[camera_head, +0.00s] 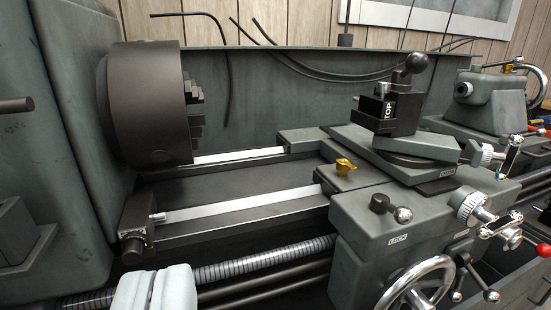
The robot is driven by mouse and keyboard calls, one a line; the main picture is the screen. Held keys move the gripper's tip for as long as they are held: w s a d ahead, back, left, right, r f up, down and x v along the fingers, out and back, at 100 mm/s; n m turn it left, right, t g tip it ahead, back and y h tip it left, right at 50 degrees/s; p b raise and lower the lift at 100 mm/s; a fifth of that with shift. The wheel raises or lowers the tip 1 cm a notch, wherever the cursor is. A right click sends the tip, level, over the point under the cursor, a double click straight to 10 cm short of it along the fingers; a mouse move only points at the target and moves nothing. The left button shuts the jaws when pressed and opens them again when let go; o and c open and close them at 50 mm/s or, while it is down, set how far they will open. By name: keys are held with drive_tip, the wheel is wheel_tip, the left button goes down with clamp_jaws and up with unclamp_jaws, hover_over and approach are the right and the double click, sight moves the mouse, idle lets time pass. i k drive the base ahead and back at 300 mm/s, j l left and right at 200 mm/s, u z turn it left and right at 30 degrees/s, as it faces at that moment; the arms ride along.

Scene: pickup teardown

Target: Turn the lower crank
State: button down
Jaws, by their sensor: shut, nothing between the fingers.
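A lathe fills the view. On its carriage at the right, a crank with a bright graduated collar and shiny arms (481,214) sits on the front face. Another small crank (510,152) sits higher and further right, at the end of the upper slide. I cannot tell which one is the lower crank. My gripper (157,272) is at the bottom left. Its two pale fingers are together and empty, well left of all the cranks.
A dark chuck (148,105) stands at the left. A threaded lead screw (270,258) runs along the lower front. A tool post (390,110) rises from the carriage. A tailstock (492,100) with a handwheel stands at the right. A red-knobbed lever (541,249) projects at the right edge.

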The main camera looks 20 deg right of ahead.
sight(474, 209)
drive_tip(key=z, duration=1.35)
drive_tip(key=l+u, duration=0.1)
drive_tip(key=u, duration=0.75)
drive_tip(key=l+u, duration=0.15)
drive_tip(key=u, duration=0.7)
drive_tip(key=l+u, duration=0.1)
drive_tip(key=u, duration=0.35)
drive_tip(key=k+u, duration=0.1)
drive_tip(key=u, duration=0.75)
drive_tip(key=k+l, duration=0.05)
